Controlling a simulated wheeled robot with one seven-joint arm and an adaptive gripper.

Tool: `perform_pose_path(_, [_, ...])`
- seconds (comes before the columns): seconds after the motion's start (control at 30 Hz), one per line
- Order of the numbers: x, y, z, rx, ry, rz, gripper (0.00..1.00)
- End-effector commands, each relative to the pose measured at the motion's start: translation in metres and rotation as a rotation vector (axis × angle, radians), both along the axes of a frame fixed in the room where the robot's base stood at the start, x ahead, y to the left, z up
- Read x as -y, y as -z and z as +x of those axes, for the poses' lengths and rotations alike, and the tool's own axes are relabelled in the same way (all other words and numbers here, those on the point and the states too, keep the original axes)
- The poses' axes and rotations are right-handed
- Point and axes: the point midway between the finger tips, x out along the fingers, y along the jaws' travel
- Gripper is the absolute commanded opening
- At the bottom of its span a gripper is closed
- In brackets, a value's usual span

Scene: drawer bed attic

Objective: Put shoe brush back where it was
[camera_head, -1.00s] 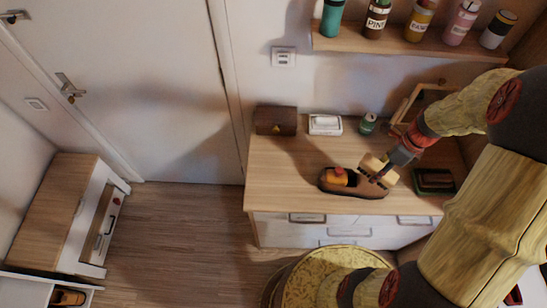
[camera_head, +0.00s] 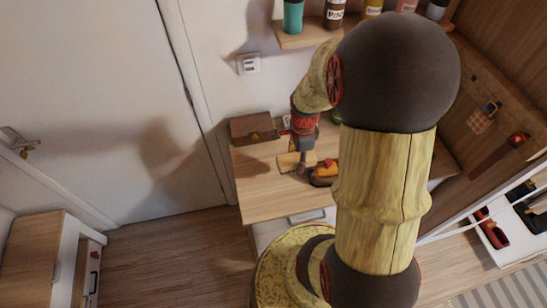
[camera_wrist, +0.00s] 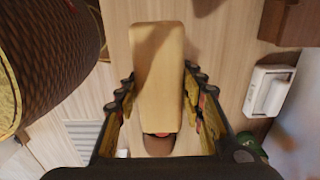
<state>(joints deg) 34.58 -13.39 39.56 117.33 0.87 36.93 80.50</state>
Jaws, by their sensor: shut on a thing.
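The shoe brush (camera_head: 289,161) is a pale wooden block held in my gripper (camera_head: 301,167), over the wooden dresser top (camera_head: 262,198). In the wrist view the brush (camera_wrist: 158,70) lies between the two fingers of my gripper (camera_wrist: 160,100), which is shut on it. A brown shoe (camera_head: 322,181) with an orange and red thing on it sits just right of the brush, partly hidden by my arm. The shoe's end (camera_wrist: 158,145) also shows below the brush in the wrist view. I cannot tell whether the brush touches the dresser top.
A dark brown box (camera_head: 252,128) stands at the dresser's back left. A white box (camera_wrist: 268,91) shows at right in the wrist view. A shelf with bottles (camera_head: 305,33) hangs above. My arm hides the dresser's right part. The front left top is clear.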

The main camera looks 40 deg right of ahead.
Motion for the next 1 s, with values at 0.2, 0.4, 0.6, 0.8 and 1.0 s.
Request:
perform_pose_path(0.2, [0.007,0.024,0.049,-0.002,-0.002,0.002,0.19])
perform_pose_path(0.4, [0.013,0.054,0.086,-0.003,-0.001,0.003,0.19])
perform_pose_path(0.6, [0.017,0.079,0.109,0.0,0.0,0.001,0.19])
perform_pose_path(0.8, [0.018,0.088,0.117,0.0,0.001,0.001,0.19])
perform_pose_path(1.0, [0.018,0.112,0.12,-0.002,0.001,0.002,0.19])
